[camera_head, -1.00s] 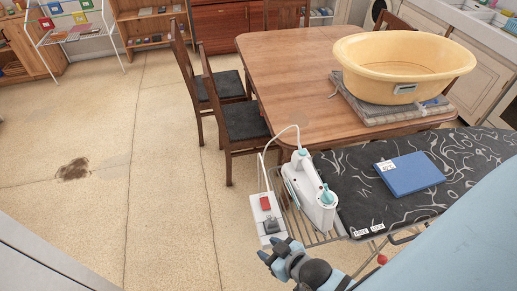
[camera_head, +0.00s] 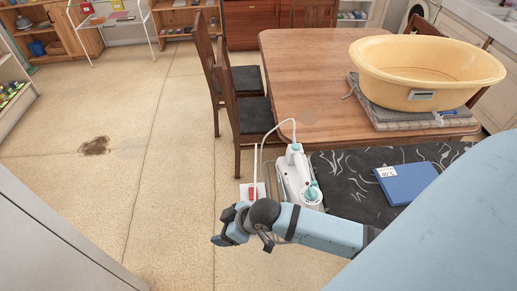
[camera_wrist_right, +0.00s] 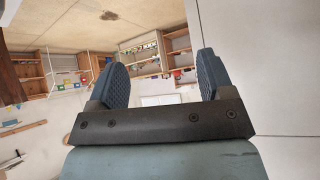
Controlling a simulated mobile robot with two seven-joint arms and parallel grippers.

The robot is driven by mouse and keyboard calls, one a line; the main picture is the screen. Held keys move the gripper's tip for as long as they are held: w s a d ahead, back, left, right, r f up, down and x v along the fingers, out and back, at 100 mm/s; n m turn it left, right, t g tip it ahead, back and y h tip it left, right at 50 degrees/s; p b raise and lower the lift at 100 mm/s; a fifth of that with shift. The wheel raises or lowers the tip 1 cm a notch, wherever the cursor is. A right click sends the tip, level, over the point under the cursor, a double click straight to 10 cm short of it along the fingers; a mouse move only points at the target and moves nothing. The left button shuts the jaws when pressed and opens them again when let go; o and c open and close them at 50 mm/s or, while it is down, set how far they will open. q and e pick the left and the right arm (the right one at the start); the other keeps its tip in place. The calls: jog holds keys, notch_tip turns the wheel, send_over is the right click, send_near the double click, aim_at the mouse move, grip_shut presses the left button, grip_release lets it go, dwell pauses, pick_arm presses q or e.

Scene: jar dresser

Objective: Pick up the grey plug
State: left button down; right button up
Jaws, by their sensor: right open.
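The white socket block (camera_head: 261,187) with its red switch (camera_head: 252,193) stands at the end of the ironing board, left of the iron. The grey plug is hidden behind my right arm and gripper in the head view. My right gripper (camera_head: 226,228) is in front of the block, pointing left, and looks apart from it. In the right wrist view its two dark ribbed fingers (camera_wrist_right: 163,65) are spread with nothing between them. My left gripper is not in view.
A white iron (camera_head: 295,175) stands beside the block, with a white cord (camera_head: 258,150) arching over. A blue booklet (camera_head: 406,182) lies on the patterned board (camera_head: 345,190). A wooden table (camera_head: 310,75) with a yellow tub (camera_head: 425,70) stands behind.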

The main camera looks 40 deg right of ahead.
jog(key=w+d+r+n+g+h+b, duration=0.1)
jog(key=d+r+n+g+h, duration=0.15)
jog(key=d, duration=0.35)
jog(key=w+d+r+n+g+h+b, duration=0.2)
jog(key=d+g+h, duration=0.15)
jog(key=d, duration=0.35)
jog(key=f, duration=0.5)
jog(key=f+p, duration=0.1)
jog(key=f, duration=0.1)
jog(key=shift+s+a+f, duration=0.1)
jog(key=shift+a+f, duration=0.2)
jog(key=shift+f, duration=0.1)
jog(key=shift+s+a+f+p, duration=0.1)
jog(key=shift+a+f+p, duration=0.1)
jog(key=shift+f, duration=1.2)
jog(key=shift+s+a+f+p, duration=0.1)
jog(key=shift+f+p, duration=0.1)
jog(key=shift+f, duration=1.15)
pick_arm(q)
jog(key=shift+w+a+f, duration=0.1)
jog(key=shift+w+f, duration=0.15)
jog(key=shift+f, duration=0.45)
pick_arm(e)
jog(key=shift+c, duration=0.4)
jog(key=c, duration=0.9)
